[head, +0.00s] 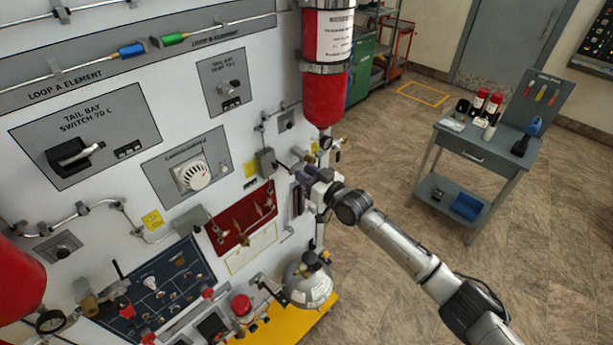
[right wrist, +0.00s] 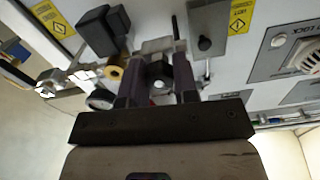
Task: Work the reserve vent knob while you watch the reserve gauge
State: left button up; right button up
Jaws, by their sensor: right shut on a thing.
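My right gripper (head: 304,176) reaches the right edge of the white panel, beside the vertical pipework. In the right wrist view its two dark purple fingers (right wrist: 158,82) are shut around a small dark round part (right wrist: 158,70), which looks like the vent knob. In the head view the gripper hides that part. A small round gauge (head: 326,143) sits just above the gripper, and a gauge beside the fingers shows in the right wrist view (right wrist: 101,99). Its needle is too small to read, and I cannot tell its label. My left gripper is not in view.
A red cylinder (head: 325,95) hangs above the gripper, and a silver sphere (head: 308,283) sits below it. A grey box (head: 265,162) and a red plate with valves (head: 240,215) lie to the left. A grey cart (head: 480,150) stands off to the right, with open floor between.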

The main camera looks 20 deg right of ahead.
jog(key=m, duration=0.4)
jog(key=shift+b, duration=0.4)
jog(key=shift+m, duration=2.1)
jog(key=o, duration=0.9)
